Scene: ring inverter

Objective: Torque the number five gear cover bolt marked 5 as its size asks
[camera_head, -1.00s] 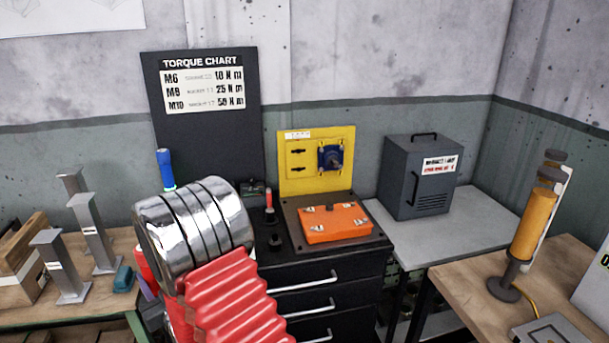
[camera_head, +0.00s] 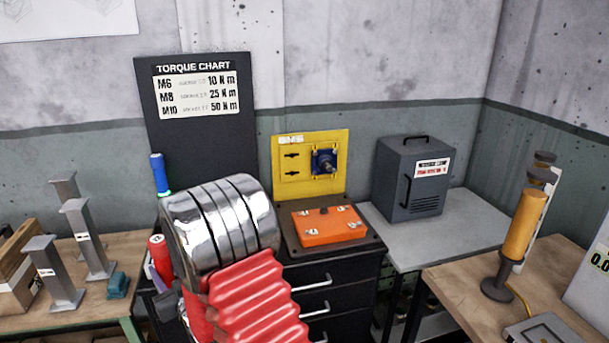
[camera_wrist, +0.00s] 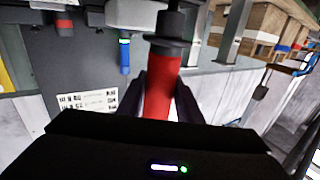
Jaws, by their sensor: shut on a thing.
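The orange gear cover (camera_head: 328,227) lies on a dark plate on the black cabinet, with several bolts on top. Its bolt numbers are too small to read. In the wrist view my gripper (camera_wrist: 160,98) is shut on a red-handled tool (camera_wrist: 161,85) with a black head. The tool's red end (camera_head: 157,245) also shows left of my arm in the head view. It is above the cabinet's left side, apart from the cover. The torque chart (camera_head: 196,92) reads M6 10, M8 25 and M10 50 N m.
A blue-handled tool (camera_head: 158,174) stands by the chart board; another red tool (camera_wrist: 64,25) shows in the wrist view. A yellow panel (camera_head: 295,185) rises behind the cover. A grey box (camera_head: 412,180) stands right; metal stands (camera_head: 88,240) stand left. My arm hides the cabinet's left top.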

